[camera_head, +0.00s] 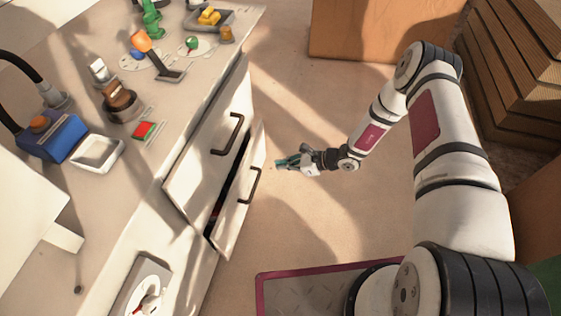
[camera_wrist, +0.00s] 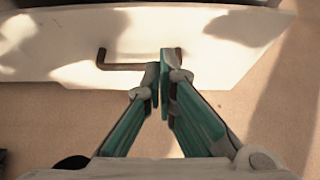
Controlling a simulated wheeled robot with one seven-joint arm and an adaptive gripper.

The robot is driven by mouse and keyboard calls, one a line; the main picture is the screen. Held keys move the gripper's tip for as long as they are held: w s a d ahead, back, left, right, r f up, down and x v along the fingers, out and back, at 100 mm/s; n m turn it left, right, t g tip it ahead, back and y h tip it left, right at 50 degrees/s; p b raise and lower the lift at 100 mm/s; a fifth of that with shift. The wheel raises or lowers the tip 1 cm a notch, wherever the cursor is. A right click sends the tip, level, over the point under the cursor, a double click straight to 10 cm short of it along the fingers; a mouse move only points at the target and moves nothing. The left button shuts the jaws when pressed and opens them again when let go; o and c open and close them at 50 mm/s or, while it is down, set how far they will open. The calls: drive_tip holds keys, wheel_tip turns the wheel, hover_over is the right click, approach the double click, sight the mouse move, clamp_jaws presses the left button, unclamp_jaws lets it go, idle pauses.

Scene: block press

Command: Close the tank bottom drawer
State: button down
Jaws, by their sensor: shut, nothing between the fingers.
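The bottom drawer (camera_head: 233,217) is the lower white front on the side of the white cabinet. It stands partly out, with a dark gap behind its top edge. Its dark bar handle (camera_head: 250,185) faces right, and this handle also shows in the wrist view (camera_wrist: 124,66). My gripper (camera_head: 279,162) is in front of the drawer, just right of its front in the head view. In the wrist view my gripper (camera_wrist: 160,75) has its teal fingers together, empty. The fingertips overlap the right part of the handle; I cannot tell whether they touch it.
The upper drawer (camera_head: 195,170) with its own handle (camera_head: 227,135) is just above. The cabinet top (camera_head: 185,95) carries a blue device (camera_head: 60,138), a white tray (camera_head: 96,153) and other small items. Floor right of the drawers is open. Brown boards (camera_head: 520,60) are stacked at upper right.

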drive_tip(key=b, duration=0.3)
approach(246, 163)
wheel_tip(246, 163, down, 5)
drive_tip(key=a, duration=0.3)
drive_tip(key=shift+w+a+r, duration=0.25)
drive_tip(key=shift+w+a, duration=0.5)
drive_tip(key=shift+a, duration=0.05)
drive_tip(key=a, duration=0.2)
drive_tip(key=w+a+b, duration=0.1)
drive_tip(key=a, duration=0.1)
drive_tip(key=shift+w, duration=0.2)
drive_tip(key=shift+w+a, duration=0.1)
drive_tip(key=shift+a, duration=0.1)
